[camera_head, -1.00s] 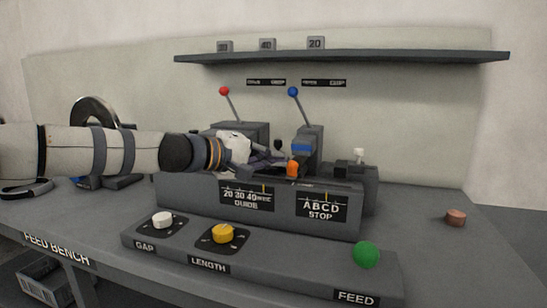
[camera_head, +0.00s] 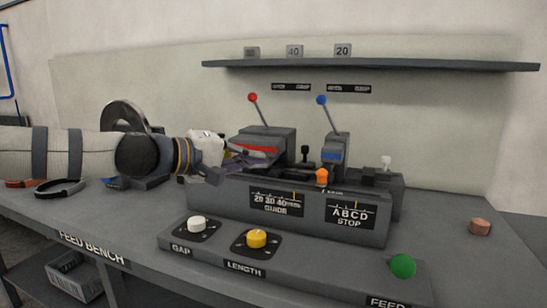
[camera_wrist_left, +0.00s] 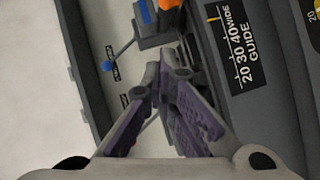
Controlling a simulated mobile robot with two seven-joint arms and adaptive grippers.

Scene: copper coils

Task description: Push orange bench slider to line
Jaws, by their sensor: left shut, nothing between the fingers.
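The orange bench slider (camera_head: 322,176) sits on top of the feed unit, above and left of the ABCD STOP plate (camera_head: 350,213). Part of it shows at the top edge of the left wrist view (camera_wrist_left: 168,4). My left gripper (camera_head: 278,157) is over the unit, left of the slider and apart from it. Its purple-padded fingers (camera_wrist_left: 164,80) come together at the tips with nothing between them. The scale plate's fine lines are too small to read in the head view. My right gripper is not in view.
The 20 30 40 GUIDE plate (camera_head: 276,203) is on the unit's front. Red (camera_head: 252,98) and blue (camera_head: 321,100) knobbed levers rise behind. White (camera_head: 197,224), yellow (camera_head: 256,238) and green (camera_head: 403,266) controls are in front. A copper piece (camera_head: 480,227) lies at right.

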